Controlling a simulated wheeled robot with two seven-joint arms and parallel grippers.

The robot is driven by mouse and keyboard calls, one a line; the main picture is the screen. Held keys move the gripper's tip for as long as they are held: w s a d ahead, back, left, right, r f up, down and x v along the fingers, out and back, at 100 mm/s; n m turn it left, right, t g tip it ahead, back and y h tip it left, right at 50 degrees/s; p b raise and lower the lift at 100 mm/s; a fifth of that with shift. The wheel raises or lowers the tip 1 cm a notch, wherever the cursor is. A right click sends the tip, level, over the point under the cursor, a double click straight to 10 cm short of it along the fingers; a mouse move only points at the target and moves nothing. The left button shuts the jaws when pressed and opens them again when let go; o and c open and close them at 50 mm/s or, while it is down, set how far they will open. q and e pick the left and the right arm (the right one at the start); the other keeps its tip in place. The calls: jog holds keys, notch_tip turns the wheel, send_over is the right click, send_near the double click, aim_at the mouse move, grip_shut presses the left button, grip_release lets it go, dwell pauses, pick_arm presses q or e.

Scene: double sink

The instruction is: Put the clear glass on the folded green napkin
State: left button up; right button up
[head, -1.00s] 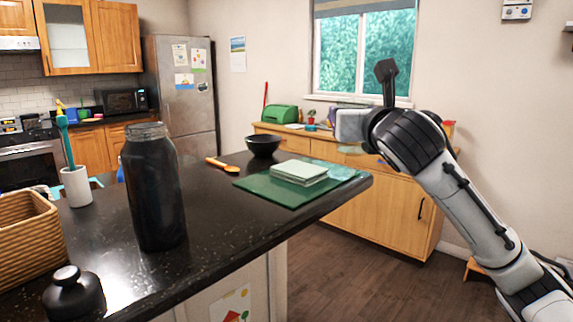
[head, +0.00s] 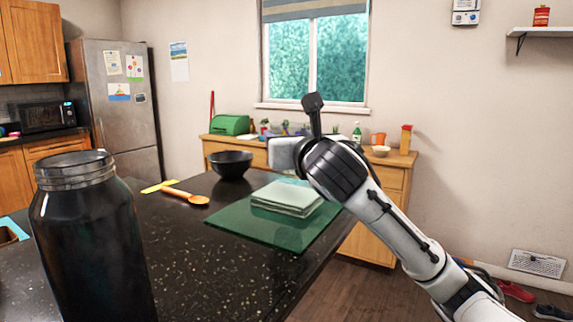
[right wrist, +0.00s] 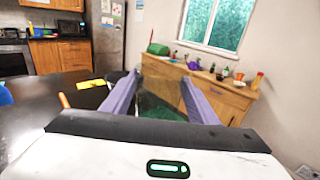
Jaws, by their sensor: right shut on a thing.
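The folded green napkin (head: 290,197), a pale green stack, lies on a dark green board (head: 240,230) near the counter's far right edge. My right gripper (head: 287,152) is in the air above and behind the napkin in the head view. In the right wrist view its two purple fingers (right wrist: 160,95) are apart, with the faint see-through shape of the clear glass (right wrist: 163,82) between them. The glass is hard to make out in the head view, where the gripper and the background confuse its outline. My left gripper is not in view.
A large dark jar (head: 90,240) stands at the near left of the counter (head: 190,275). A black bowl (head: 231,165) and an orange spoon (head: 187,196) lie left of the board. A wooden cabinet (head: 375,215) with small items stands behind.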

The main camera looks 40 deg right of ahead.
notch_tip(320, 180, down, 4)
jog(key=shift+r+b, duration=0.1)
jog(key=shift+b, duration=0.45)
jog(key=shift+f, duration=0.25)
jog(key=o, duration=1.2)
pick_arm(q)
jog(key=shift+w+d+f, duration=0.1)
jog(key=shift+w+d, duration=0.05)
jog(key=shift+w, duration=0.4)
pick_arm(e)
jog(key=shift+r, duration=0.1)
